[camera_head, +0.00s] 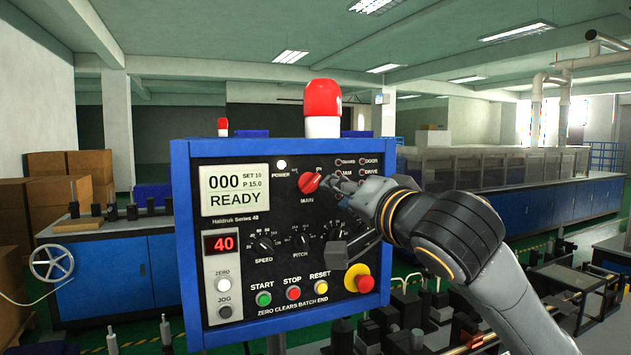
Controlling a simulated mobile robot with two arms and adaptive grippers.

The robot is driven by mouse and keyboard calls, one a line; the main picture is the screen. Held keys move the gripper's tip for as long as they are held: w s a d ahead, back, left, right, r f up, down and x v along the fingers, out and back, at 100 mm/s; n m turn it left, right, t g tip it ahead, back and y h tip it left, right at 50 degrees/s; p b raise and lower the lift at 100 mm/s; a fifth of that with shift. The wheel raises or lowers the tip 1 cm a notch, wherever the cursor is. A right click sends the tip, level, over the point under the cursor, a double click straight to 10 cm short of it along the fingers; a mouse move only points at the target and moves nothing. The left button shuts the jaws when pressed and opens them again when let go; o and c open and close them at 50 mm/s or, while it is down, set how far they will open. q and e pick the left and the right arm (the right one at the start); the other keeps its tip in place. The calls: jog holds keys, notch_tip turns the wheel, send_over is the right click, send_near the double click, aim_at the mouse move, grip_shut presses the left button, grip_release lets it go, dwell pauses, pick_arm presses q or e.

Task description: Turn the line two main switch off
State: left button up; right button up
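The main switch (309,184) is a red rotary knob above the word MAIN on the blue-framed control panel (181,245). Its grip is tilted, lower left to upper right. My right gripper (331,182) reaches in from the right, with its fingertips close beside the knob's right side. I cannot tell whether they touch it or how far apart the fingers are. The gripper covers part of the panel and the markings right of the knob. The power lamp (282,165) glows white, and the display (235,190) reads READY. No line number is readable. My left gripper is out of view.
A red emergency button (360,279) and the start, stop and reset buttons (293,293) sit low on the panel. A red beacon (322,100) stands above the panel. Blue cabinets (120,275) and cardboard boxes (60,165) stand at the left. Machine parts crowd the lower right.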

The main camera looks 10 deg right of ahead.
aim_at(313, 184)
jog(key=w+p, duration=0.1)
jog(key=w, duration=0.2)
jog(key=w+a+p, duration=0.1)
jog(key=w, duration=0.2)
jog(key=w+p, duration=0.1)
jog(key=w, duration=0.2)
jog(key=shift+w+a+r, duration=0.1)
jog(key=shift+w+a, duration=0.1)
jog(key=shift+a, duration=0.2)
jog(key=shift+w+a, duration=0.15)
jog(key=shift+w, duration=0.3)
grip_shut()
